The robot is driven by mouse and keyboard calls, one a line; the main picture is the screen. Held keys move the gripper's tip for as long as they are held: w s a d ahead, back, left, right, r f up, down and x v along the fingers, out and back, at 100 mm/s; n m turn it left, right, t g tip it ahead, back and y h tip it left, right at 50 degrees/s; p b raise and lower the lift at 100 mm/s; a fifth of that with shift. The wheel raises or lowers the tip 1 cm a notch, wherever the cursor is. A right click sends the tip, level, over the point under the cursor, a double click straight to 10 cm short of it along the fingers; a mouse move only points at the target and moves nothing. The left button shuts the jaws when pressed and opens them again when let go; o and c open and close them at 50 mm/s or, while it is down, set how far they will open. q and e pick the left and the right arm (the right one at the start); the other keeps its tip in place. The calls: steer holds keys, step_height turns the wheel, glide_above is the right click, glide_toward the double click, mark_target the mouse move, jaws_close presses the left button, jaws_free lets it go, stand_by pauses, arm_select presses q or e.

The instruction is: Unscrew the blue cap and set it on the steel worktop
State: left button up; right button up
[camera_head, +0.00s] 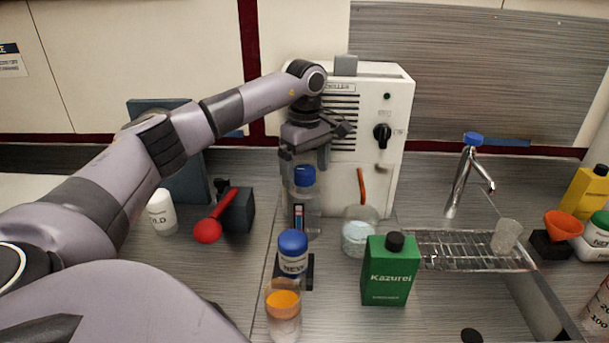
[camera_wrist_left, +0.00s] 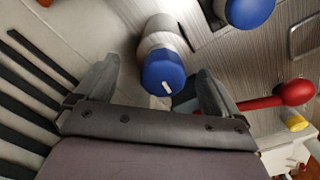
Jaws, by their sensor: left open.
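A blue cap (camera_head: 304,176) sits on a clear upright bottle (camera_head: 313,220) in front of the white cabinet. My left gripper (camera_head: 305,158) is open just above this cap. In the left wrist view a blue cap (camera_wrist_left: 163,74) with a white mark shows between the two spread fingers, on a pale bottle (camera_wrist_left: 160,33). No grip on it shows. A second blue cap (camera_head: 293,242) is on a white bottle (camera_head: 292,264) nearer the front. Bare steel worktop (camera_head: 235,275) lies left of the bottles. My right gripper is out of view.
A jar with an orange cap (camera_head: 284,302) stands at the front. A green box (camera_head: 390,272) and a beaker (camera_head: 358,235) stand right of the bottles. A red-knobbed lever (camera_head: 208,230) and white bottle (camera_head: 162,213) are at left. A sink rack (camera_head: 462,250) is at right.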

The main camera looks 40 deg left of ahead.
mark_target(304, 169)
arm_select(q)
steer(key=shift+m, duration=0.6)
steer(key=shift+s+a, duration=0.1)
steer(key=shift+s, duration=0.1)
steer(key=c, duration=1.5)
steer(key=n, duration=0.4)
steer(key=shift+n, duration=0.4)
steer(key=shift+c, duration=0.2)
steer(key=shift+r, duration=2.5)
